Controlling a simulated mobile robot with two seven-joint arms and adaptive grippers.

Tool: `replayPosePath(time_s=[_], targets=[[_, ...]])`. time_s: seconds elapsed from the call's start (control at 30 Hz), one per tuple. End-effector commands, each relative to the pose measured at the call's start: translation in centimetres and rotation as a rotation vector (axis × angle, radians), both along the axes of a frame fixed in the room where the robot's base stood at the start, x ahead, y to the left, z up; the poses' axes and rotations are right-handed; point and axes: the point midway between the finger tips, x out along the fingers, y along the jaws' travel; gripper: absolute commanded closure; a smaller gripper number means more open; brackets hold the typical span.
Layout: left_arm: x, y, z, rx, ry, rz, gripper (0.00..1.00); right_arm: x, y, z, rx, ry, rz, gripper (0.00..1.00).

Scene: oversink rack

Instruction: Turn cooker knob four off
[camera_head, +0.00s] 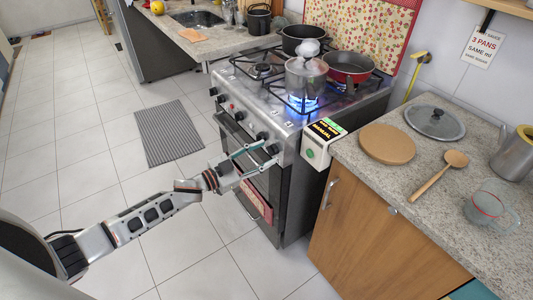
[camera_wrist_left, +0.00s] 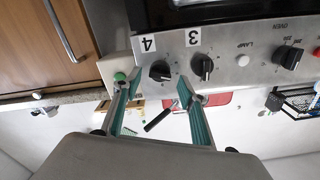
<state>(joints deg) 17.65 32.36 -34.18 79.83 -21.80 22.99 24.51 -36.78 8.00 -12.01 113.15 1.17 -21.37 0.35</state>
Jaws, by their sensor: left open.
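Knob 4 (camera_wrist_left: 160,70) is a black round knob on the steel cooker panel, beside a white label "4". It also shows at the right end of the panel in the head view (camera_head: 273,149). My left gripper (camera_head: 257,155) is open at the cooker's front. In the left wrist view its two fingertips (camera_wrist_left: 158,80) lie either side of knob 4; I cannot tell whether they touch it. Knob 3 (camera_wrist_left: 203,67), with its label "3", is just right of the right fingertip. My right gripper is not in view.
A red pan (camera_head: 348,68) and a dark pot (camera_head: 302,38) stand on the hob's back. A red-patterned towel (camera_head: 256,202) hangs on the oven front. The floor at left is mostly clear.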

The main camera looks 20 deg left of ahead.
Motion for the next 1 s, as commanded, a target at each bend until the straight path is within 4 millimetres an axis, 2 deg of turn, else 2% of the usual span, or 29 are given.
replayPosePath(time_s=[0.13, 0.43, 0.47, 0.6, 1.0], targets=[[0.95, -0.8, -0.05, -0.001, 0.001, 0.0, 0.58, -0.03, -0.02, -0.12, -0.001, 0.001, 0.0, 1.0], [1.17, -0.95, -0.04, 0.001, 0.001, 0.0, 0.58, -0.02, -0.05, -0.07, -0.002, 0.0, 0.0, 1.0], [1.17, -0.95, -0.04, 0.001, 0.001, 0.0, 0.61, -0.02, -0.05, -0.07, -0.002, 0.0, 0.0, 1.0], [1.16, -0.95, -0.03, 0.001, 0.001, 0.0, 0.97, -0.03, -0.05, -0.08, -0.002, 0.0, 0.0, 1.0], [1.13, -0.97, -0.07, 0.034, -0.025, 0.0, 0.97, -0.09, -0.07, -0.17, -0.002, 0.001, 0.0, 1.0]])
